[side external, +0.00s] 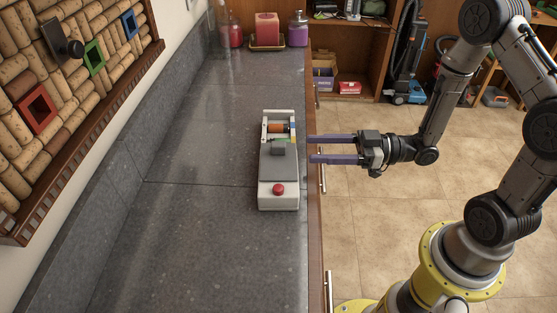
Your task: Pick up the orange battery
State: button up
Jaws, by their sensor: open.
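The orange battery (275,128) lies crosswise near the far end of a white and grey device (278,187) with a red button. The device rests on the dark countertop near its right edge. The battery sits between the device's raised light side walls, with small coloured parts beside it. My gripper (310,148) is open and empty, its two purple fingers pointing left. The fingertips are at the counter's right edge, to the right of the device and apart from it in the picture. Their height relative to the battery is hard to tell.
Red and purple bottles and a red block on a yellow tray (268,46) stand at the counter's far end. A corkboard (70,80) with coloured frames leans at the left. The counter (185,170) left of the device is clear. Cabinet handles line its right front.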

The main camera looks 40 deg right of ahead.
aim_at(279, 143)
jog(key=shift+x, duration=4.5)
jog(key=shift+w+d+r, duration=0.15)
jog(key=shift+w, duration=0.05)
grip_shut()
